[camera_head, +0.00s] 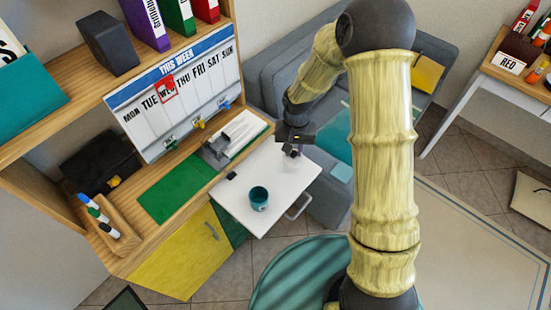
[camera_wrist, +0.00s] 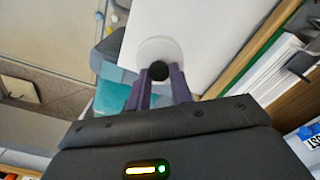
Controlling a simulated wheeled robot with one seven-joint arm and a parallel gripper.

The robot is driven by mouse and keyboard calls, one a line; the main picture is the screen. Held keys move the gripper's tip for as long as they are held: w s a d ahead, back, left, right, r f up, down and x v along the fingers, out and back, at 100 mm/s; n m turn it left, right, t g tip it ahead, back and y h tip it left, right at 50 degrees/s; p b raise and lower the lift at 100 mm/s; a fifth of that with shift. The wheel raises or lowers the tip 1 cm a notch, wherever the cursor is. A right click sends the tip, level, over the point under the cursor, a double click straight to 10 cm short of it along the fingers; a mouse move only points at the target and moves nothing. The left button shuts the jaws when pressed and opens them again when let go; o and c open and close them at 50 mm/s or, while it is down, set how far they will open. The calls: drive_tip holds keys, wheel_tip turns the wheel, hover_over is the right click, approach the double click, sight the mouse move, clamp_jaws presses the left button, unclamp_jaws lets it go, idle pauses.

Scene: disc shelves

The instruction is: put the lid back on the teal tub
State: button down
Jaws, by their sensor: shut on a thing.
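The teal tub (camera_head: 259,195) stands upright and open on the white pull-out surface (camera_head: 238,198), near its front edge. My gripper (camera_head: 292,147) is over the far right part of that surface, up and to the right of the tub in the head view. In the wrist view my gripper (camera_wrist: 160,82) is shut on the dark round knob (camera_wrist: 158,70) of the lid. The lid (camera_wrist: 157,47) is a pale, see-through disc. It shows small under the gripper in the head view (camera_head: 292,160). I cannot tell whether it touches the surface.
A small black item (camera_head: 232,176) lies on the white surface behind the tub. A green mat (camera_head: 178,186), a grey holder with papers (camera_head: 216,150) and a pen stand (camera_head: 108,222) are on the wooden desk to the left. A grey sofa (camera_head: 274,68) stands behind.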

drive_tip(key=w+d+f, duration=0.2)
drive_tip(key=d, duration=0.4)
drive_tip(key=w+d+f, duration=0.3)
drive_tip(key=d, duration=0.3)
drive_tip(key=shift+d+f, duration=0.2)
drive_tip(key=shift+f, duration=0.1)
drive_tip(key=shift+w+d, duration=0.1)
